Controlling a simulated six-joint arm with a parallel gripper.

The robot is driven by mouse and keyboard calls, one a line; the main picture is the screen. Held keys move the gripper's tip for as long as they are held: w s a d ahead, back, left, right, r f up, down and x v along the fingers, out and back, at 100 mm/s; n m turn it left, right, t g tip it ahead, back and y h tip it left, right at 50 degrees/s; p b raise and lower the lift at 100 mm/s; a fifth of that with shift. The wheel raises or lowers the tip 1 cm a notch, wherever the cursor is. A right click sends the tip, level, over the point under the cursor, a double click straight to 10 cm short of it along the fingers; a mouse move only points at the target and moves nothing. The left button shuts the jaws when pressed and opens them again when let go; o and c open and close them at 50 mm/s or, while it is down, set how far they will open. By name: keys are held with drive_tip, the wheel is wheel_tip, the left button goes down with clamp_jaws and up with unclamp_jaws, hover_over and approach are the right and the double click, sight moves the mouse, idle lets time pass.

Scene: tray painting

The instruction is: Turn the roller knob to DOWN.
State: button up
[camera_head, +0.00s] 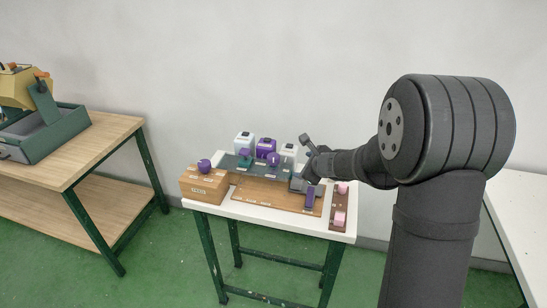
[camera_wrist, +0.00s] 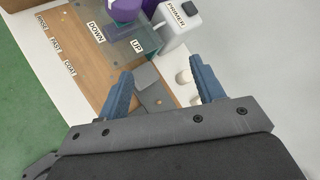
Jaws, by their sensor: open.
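A purple knob (camera_head: 273,159) stands on the dark panel (camera_head: 228,162) of the station, left of my gripper in the head view. In the wrist view a purple knob (camera_wrist: 125,8) is cut off by the top edge, beside the DOWN label (camera_wrist: 96,32) and UP label (camera_wrist: 137,46). Which way it points I cannot tell. My gripper (camera_wrist: 160,78) is open, its two blue fingers apart, with a grey piece (camera_wrist: 147,75) seen between them. The fingers are apart from the knob. In the head view my gripper (camera_head: 303,181) is over the right part of the station, small and partly hidden.
A white PRIMER container (camera_wrist: 179,27) stands near the knob, and a purple container (camera_head: 266,146) stands behind the panel. A wooden box (camera_head: 203,184) with a purple knob is at left. Pink blocks (camera_head: 340,218) lie in a brown tray at right. The white table (camera_head: 262,219) is small.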

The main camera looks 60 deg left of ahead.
sight(275, 157)
drive_tip(key=d+r+m+g, duration=0.1)
drive_tip(key=s+d+r+m+g+y, duration=0.1)
drive_tip(key=d+r, duration=0.1)
drive_tip(key=d+r+m+g+y, duration=0.1)
drive_tip(key=d+r+g, duration=0.1)
drive_tip(key=shift+s+d+m, duration=0.15)
drive_tip(key=shift+s+m, duration=0.1)
drive_tip(key=shift+m, duration=0.05)
drive_tip(key=shift+s+d+r, duration=0.1)
drive_tip(key=shift+d+r, duration=0.1)
drive_tip(key=shift+s, duration=0.1)
drive_tip(key=x, duration=1.7)
drive_tip(key=shift+s+a+r, duration=0.2)
drive_tip(key=shift+s, duration=0.1)
drive_tip(key=shift+m, duration=0.3)
drive_tip(key=c, duration=1)
